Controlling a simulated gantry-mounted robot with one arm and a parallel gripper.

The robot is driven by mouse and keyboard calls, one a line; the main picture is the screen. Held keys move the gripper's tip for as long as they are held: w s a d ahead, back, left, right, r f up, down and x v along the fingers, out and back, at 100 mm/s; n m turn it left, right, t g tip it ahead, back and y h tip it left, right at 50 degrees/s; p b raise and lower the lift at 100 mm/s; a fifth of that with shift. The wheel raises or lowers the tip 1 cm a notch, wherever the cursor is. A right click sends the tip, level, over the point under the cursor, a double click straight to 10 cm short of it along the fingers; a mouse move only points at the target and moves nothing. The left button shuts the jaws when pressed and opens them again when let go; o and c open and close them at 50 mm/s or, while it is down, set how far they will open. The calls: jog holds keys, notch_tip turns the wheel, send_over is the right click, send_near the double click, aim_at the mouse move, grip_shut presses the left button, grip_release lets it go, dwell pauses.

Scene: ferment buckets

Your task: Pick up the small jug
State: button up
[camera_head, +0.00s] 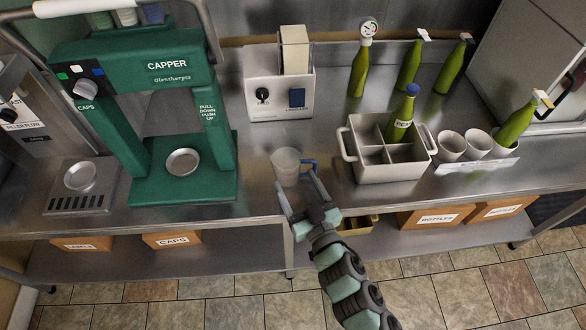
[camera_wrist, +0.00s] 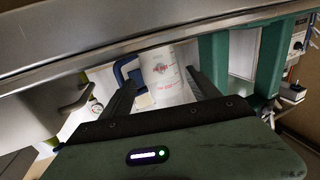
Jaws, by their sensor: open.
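The small jug (camera_head: 286,167) is a pale, translucent cup with a blue handle on its right side. It stands upright on the steel bench near the front edge, right of the green capper. My gripper (camera_head: 301,186) is open at the front of the jug, with its fingers pointing at it. In the wrist view the jug (camera_wrist: 165,72) shows red print and its blue handle, and appears between the two dark fingers of my gripper (camera_wrist: 160,88). I cannot tell whether either finger touches it.
The green capper (camera_head: 165,110) stands left of the jug. A white control box (camera_head: 279,95) is behind it. A divided bottle carrier (camera_head: 389,168) holding one green bottle stands to the right, near several white cups and more bottles. Cardboard boxes sit on the lower shelf.

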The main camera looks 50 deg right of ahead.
aim_at(292, 177)
jog(key=x, duration=0.4)
jog(key=shift+w+a+r, duration=0.1)
jog(key=shift+w, duration=0.05)
jog(key=shift+w+d, duration=0.3)
jog(key=shift+w, duration=0.2)
jog(key=shift+c, duration=0.2)
jog(key=c, duration=1.1)
